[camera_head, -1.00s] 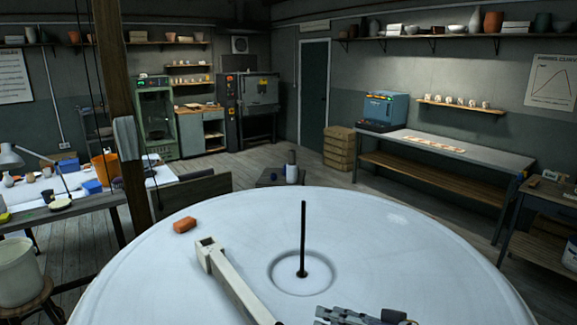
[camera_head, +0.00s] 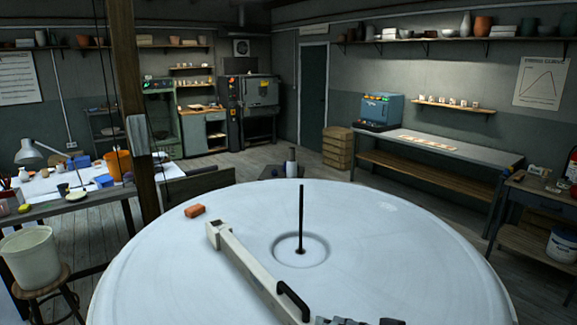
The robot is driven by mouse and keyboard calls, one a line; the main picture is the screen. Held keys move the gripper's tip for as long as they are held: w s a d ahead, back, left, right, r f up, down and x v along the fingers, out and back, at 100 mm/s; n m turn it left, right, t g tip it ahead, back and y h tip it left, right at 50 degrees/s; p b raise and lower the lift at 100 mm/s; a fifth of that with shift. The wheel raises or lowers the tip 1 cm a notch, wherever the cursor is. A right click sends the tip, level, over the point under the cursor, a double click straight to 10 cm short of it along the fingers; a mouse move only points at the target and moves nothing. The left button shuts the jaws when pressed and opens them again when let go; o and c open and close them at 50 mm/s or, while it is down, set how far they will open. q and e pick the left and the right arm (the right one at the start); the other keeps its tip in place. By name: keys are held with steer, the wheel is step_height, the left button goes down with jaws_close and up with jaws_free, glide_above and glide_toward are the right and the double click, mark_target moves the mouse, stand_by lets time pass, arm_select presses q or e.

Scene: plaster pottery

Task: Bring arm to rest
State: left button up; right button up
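A long off-white beam arm (camera_head: 245,263) lies across the top of a large round white table (camera_head: 150,270). Its squared far end is left of the upright black rod (camera_head: 301,222), and its near end runs to the bottom edge. A black handle (camera_head: 293,300) stands on the beam near that end. A sliver of a dark grey gripper, apparently my right one (camera_head: 345,322), shows at the bottom edge, just right of the handle. Most of it is cut off, so its finger opening is hidden. A gap shows between it and the handle. My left gripper is out of view.
A wooden post (camera_head: 133,130) rises at the left. A pale bucket (camera_head: 30,257) stands on a stool at the left. The table's right side is clear.

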steer(key=s+f+g+h, duration=0.1)
steer(key=s+f+h, duration=0.15)
steer(key=f, duration=0.55)
steer(key=s+d+f+g+h, duration=0.2)
steer(key=s+d+f+h, duration=0.3)
steer(key=s, duration=0.6)
steer(key=s+d+f+g+h, duration=0.3)
steer(key=s+d+f, duration=0.3)
steer(key=s, duration=0.6)
step_height(320, 180, down, 33)
steer(key=b, duration=0.8)
arm_select(q)
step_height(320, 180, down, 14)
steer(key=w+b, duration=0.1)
steer(key=b, duration=0.5)
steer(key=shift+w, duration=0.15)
arm_select(e)
steer(key=s+d+f+g, duration=0.1)
steer(key=s+f, duration=0.8)
steer(key=f, duration=0.2)
steer(key=s+d+f+g, duration=0.1)
steer(key=s+d+f, duration=0.1)
steer(key=s+f, duration=0.6)
step_height(320, 180, down, 5)
steer(key=shift+s+r, duration=0.2)
steer(key=shift+s, duration=0.2)
